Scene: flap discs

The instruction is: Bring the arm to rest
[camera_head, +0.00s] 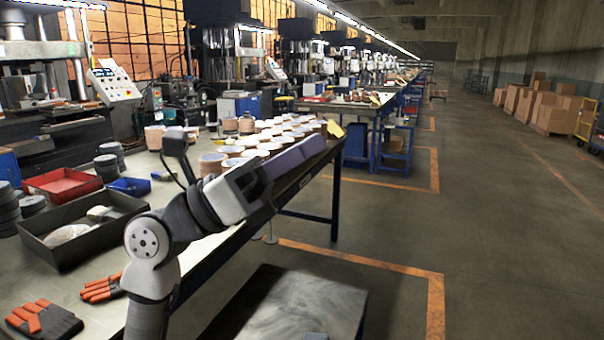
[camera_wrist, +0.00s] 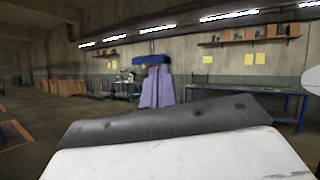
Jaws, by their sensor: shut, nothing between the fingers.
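My arm rises from the bottom of the head view and bends toward the upper right. My gripper (camera_head: 312,147) is at its end, with lavender fingers shut and empty. It is raised and, in the picture, overlaps the far right edge of the workbench (camera_head: 232,243). In the wrist view the shut fingers (camera_wrist: 157,88) stand beyond the white hand and dark strip, with the hall behind them. I see no contact with anything.
Rows of round discs (camera_head: 262,140) stand on the bench behind the arm. A black tray (camera_head: 75,252), a red tray (camera_head: 62,184), a blue bin (camera_head: 130,186) and orange-black gloves (camera_head: 44,320) lie at left. The aisle floor (camera_head: 510,240) at right is clear.

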